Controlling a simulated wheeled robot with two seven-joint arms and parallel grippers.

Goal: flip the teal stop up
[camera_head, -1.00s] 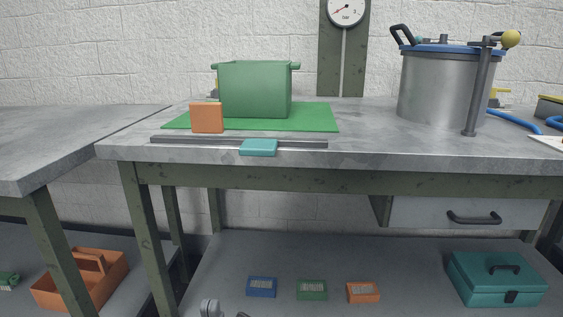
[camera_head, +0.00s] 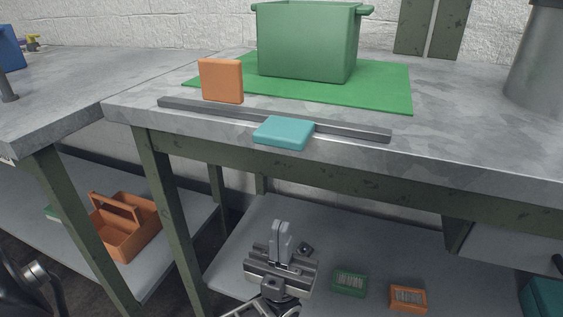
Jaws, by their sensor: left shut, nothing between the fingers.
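The teal stop (camera_head: 285,132) lies flat at the front edge of the workbench, against a grey rail (camera_head: 350,129). An orange block (camera_head: 221,81) stands upright behind the rail, to the left of the teal stop. My left gripper (camera_head: 282,240) is in front of the bench, well below the teal stop and apart from it. Its fingers point up and are shut with nothing between them. My right gripper is not in view.
A green pot (camera_head: 308,42) stands on a green mat (camera_head: 392,86) behind the rail. A metal pot (camera_head: 540,58) stands at the right. The tabletop's front edge overhangs the lower shelf, which holds a green box (camera_head: 349,283) and an orange box (camera_head: 408,298).

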